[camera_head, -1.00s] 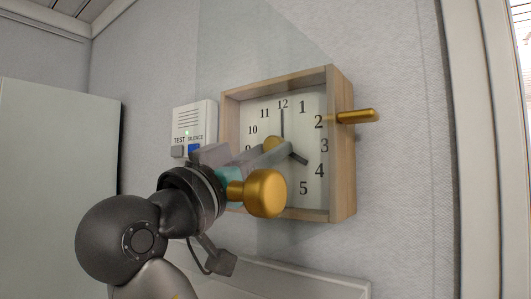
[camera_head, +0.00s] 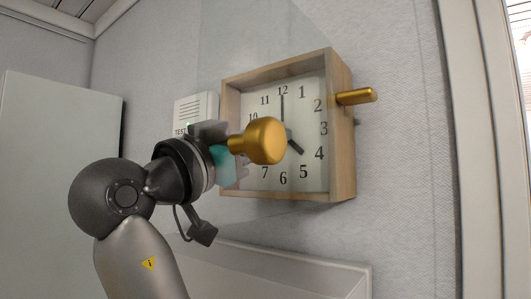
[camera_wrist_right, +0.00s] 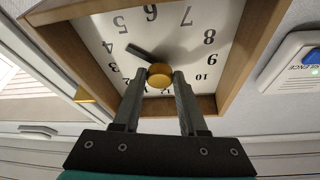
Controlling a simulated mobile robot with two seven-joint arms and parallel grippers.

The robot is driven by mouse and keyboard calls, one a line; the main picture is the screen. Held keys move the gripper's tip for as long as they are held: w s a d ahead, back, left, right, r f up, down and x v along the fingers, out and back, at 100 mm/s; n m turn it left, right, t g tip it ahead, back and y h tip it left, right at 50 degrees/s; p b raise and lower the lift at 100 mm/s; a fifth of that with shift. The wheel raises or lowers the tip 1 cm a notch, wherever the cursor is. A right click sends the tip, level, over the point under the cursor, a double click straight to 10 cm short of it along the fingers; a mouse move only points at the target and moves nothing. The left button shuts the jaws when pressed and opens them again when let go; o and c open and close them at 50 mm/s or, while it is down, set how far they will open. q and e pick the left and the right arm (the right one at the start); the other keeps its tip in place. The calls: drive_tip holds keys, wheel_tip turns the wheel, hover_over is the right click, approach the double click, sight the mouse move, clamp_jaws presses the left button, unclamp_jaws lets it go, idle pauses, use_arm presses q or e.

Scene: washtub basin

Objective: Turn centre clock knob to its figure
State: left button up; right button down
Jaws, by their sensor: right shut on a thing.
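The clock (camera_head: 339,140) is a wooden box on the wall with a white face. A thin hand points to 12; a short dark hand (camera_wrist_right: 140,53) points between 4 and 5. In the right wrist view the face appears upside down. The gold centre knob (camera_wrist_right: 160,82) sits between the fingertips of my right gripper (camera_wrist_right: 160,74), which is shut on it. In the head view a large gold knob (camera_head: 265,141) in the foreground covers those fingertips; I cannot tell what it is fixed to. My left gripper is not in view.
A gold peg (camera_head: 357,97) sticks out from the clock's right side. A white box labelled TEST (camera_head: 190,107) is on the wall left of the clock. A translucent pane (camera_head: 235,45) overlaps the clock and my arm. A pale ledge (camera_head: 310,280) runs below.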

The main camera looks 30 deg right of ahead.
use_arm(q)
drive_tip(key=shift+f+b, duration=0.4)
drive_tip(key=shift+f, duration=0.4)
use_arm(e)
drive_tip(key=shift+w+a+r+m+g+y, duration=0.15)
drive_tip(key=shift+m+g, duration=0.8)
drive_tip(key=shift+m, duration=1.1)
drive_tip(key=shift+w+d+r+m+g+y, duration=0.1)
drive_tip(key=shift+m+g+y, duration=0.15)
drive_tip(key=shift+m+g, duration=1.2)
drive_tip(key=shift+w+a+r+m+g+y, duration=0.15)
drive_tip(key=shift+m+g, duration=0.25)
drive_tip(key=shift+m, duration=2.2)
drive_tip(key=shift+s+f, duration=0.1)
drive_tip(key=shift+c, duration=2.3)
unclamp_jaws()
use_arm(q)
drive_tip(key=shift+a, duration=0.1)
use_arm(e)
drive_tip(key=shift+d+f, duration=0.1)
drive_tip(key=shift+d, duration=0.05)
